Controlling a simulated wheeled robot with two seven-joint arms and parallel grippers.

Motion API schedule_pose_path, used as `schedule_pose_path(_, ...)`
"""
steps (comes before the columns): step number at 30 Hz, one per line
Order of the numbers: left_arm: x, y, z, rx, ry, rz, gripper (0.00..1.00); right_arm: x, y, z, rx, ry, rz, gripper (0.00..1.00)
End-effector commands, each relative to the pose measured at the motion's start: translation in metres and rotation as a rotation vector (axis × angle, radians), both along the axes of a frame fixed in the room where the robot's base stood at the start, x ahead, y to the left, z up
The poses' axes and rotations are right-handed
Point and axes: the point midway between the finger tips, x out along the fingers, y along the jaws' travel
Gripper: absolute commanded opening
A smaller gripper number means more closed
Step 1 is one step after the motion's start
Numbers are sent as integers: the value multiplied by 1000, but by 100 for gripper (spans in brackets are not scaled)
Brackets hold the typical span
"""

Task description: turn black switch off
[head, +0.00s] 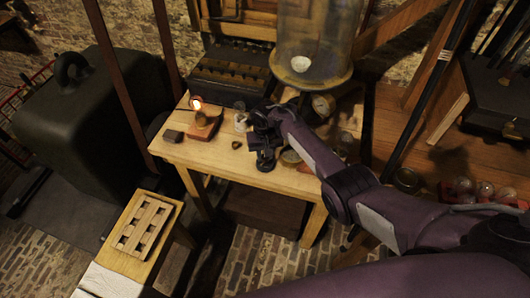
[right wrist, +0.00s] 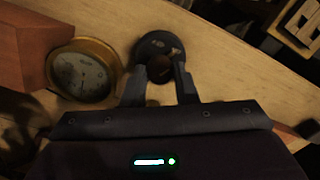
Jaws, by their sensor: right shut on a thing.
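The black switch (right wrist: 153,44) shows in the right wrist view as a round dark base with a dark brown knob (right wrist: 160,69) on top, on the wooden table (head: 225,158). My right gripper (right wrist: 160,78) has its two fingers on either side of the knob and is shut on it. In the head view my right gripper (head: 264,150) reaches down at the front of the table, and the switch is mostly hidden there. A small bulb (head: 197,103) glows on a reddish wooden block (head: 203,126) to the left. My left gripper is not in view.
A brass-rimmed gauge (right wrist: 84,73) sits close to the left of the switch in the right wrist view. A small glass jar (head: 240,122) stands beside my right gripper. A large glass bell jar (head: 315,40) stands behind. Bare tabletop lies at the front left.

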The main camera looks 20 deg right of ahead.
Motion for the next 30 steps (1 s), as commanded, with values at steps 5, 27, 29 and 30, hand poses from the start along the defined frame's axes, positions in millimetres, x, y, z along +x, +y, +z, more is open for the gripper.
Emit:
schedule_pose_path(5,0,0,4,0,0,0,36,0,0,1,-1,2,169,3)
schedule_pose_path(27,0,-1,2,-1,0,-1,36,0,-1,-1,-2,3,871,3)
schedule_pose_path(29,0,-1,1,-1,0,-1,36,0,-1,-1,-1,3,926,3)
schedule_pose_path(30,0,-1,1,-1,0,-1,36,0,-1,-1,-1,2,960,3)
